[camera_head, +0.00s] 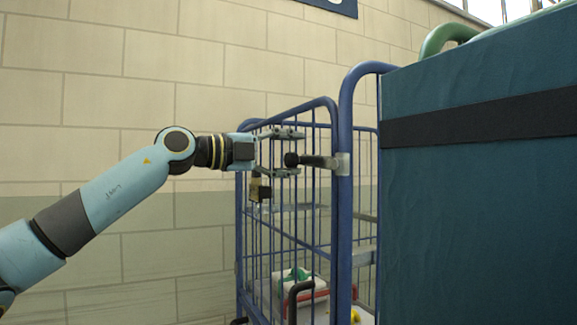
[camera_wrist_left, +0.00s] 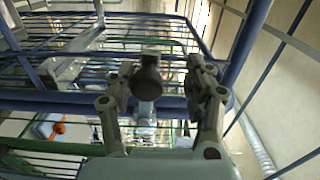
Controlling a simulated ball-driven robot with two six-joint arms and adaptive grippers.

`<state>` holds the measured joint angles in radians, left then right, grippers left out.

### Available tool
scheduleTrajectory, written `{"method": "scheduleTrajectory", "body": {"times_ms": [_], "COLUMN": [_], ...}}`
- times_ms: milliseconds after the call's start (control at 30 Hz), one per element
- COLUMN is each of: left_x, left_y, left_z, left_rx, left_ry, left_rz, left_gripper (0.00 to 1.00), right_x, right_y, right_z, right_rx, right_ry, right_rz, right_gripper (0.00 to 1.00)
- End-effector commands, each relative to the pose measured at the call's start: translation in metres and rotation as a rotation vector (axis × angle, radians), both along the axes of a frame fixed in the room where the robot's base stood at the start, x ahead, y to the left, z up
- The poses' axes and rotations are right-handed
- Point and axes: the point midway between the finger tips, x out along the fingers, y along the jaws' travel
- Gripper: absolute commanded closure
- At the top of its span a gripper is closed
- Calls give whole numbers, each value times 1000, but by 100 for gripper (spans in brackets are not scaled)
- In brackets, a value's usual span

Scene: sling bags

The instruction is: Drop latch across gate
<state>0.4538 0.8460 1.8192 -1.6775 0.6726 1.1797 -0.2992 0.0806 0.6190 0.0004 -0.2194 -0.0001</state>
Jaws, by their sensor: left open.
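The latch (camera_head: 320,161) is a dark bar with a round black knob, lying about level, joined to a pale bracket on the blue post of the cage. Its knob (camera_wrist_left: 146,82) also shows in the left wrist view. The gate (camera_head: 311,220) looks to be the blue barred panel behind it; I cannot tell whether it is fully closed. My left gripper (camera_head: 300,153) is open, one finger above and one below the knob end. In the left wrist view the fingers (camera_wrist_left: 162,86) stand either side of the knob, with gaps showing; contact is unclear. My right gripper is not in view.
A large dark teal bag or cover (camera_head: 475,200) with a black band fills the right side. A black curved bar (camera_head: 293,300) stands in front. A block wall (camera_head: 150,100) closes off the back.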

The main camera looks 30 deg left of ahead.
Motion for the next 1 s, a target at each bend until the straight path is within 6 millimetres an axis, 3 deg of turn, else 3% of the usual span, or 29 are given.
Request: {"method": "scheduleTrajectory", "body": {"times_ms": [200, 400, 800, 1000], "left_x": [0, 0, -1, -11], "left_y": [0, 0, 0, 8], "left_z": [49, 73, 76, 73], "left_rx": [0, -1, -1, 3], "left_ry": [-7, -4, 1, -1], "left_rz": [0, -1, 0, 3], "left_gripper": [48, 48, 48, 48], "right_x": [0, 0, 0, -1], "right_y": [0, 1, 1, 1], "right_z": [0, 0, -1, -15], "right_rx": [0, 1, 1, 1], "right_ry": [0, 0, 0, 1], "right_rz": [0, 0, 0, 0], "right_gripper": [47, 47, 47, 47]}}
